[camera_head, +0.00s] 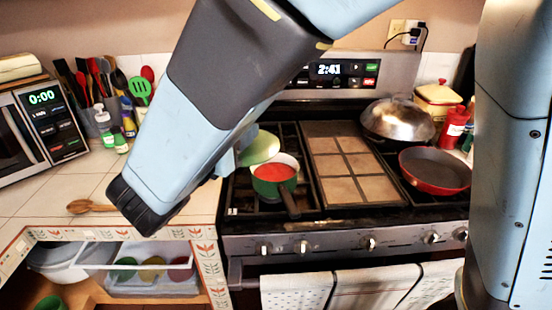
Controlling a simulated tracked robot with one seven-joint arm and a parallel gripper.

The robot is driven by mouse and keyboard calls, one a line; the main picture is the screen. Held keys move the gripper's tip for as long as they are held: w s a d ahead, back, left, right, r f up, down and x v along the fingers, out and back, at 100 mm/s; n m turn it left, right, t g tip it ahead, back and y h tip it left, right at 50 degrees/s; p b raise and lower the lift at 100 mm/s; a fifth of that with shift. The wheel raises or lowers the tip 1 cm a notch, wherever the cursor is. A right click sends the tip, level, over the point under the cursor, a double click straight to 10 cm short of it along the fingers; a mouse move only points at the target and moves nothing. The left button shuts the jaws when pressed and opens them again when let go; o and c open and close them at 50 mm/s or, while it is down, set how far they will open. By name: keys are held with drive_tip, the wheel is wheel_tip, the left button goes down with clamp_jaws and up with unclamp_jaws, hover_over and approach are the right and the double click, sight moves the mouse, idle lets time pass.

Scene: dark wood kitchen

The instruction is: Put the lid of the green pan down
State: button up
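The green pan (268,187) stands on the left burners of the stove, open at the top with red contents showing. Its dark handle points toward the front. The green lid (262,146) is at the pan's upper left, tilted, and partly hidden behind my arm. I cannot tell whether it touches the pan's rim. My arm crosses the left and middle of the view. Part of my gripper (237,156) shows beside the lid's left edge; its fingers are hidden, so I cannot see its hold on the lid.
A tiled griddle (343,165) fills the stove's middle. A domed metal pan (397,119) and a red frying pan (434,171) stand at the right. The tiled counter (72,191) at the left has a wooden spoon (90,207) and some free room.

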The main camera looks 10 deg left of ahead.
drive_tip(key=w+f, duration=0.1)
drive_tip(key=w, duration=0.1)
drive_tip(key=w+d+f, duration=0.1)
drive_tip(key=w, duration=0.2)
drive_tip(key=w+d+f, duration=0.1)
drive_tip(key=w, duration=0.2)
drive_tip(key=shift+w+d+f, duration=0.1)
drive_tip(key=shift+d+f, duration=0.05)
drive_tip(key=shift+f, duration=0.25)
drive_tip(key=w+d+f, duration=0.1)
drive_tip(key=w+f, duration=0.4)
drive_tip(key=f, duration=0.4)
drive_tip(key=shift+w+d, duration=0.15)
drive_tip(key=shift+d, duration=0.1)
drive_tip(key=shift+f, duration=0.65)
drive_tip(key=o, duration=1.1)
drive_tip(key=shift+r, duration=0.1)
